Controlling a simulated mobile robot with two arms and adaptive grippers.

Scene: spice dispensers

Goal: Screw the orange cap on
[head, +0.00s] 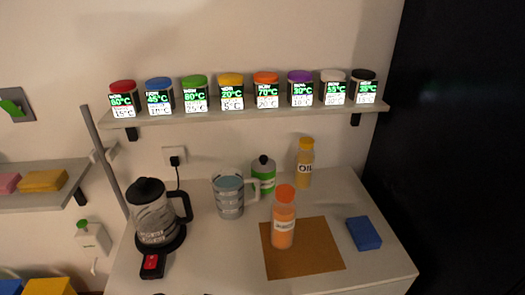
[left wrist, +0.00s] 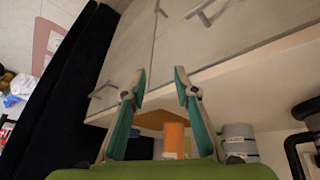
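An orange bottle (head: 283,230) with a white label stands upright on a brown mat (head: 310,262) on the counter. The orange cap (head: 285,193) sits at the top of the bottle; I cannot tell whether it is screwed tight. In the left wrist view an orange body (left wrist: 174,135), which looks like the bottle, shows beyond and between my fingers, apart from them. My left gripper (left wrist: 160,80) is open with nothing between its teal fingers. Neither gripper shows in the head view, and my right gripper is in no view.
A black-lidded kettle (head: 155,222) and a grey mug (head: 229,197) stand left of the bottle. A green-white container (head: 263,177) and an oil bottle (head: 305,165) stand behind. A blue block (head: 364,233) lies at right. A shelf (head: 250,113) with several spice jars hangs above.

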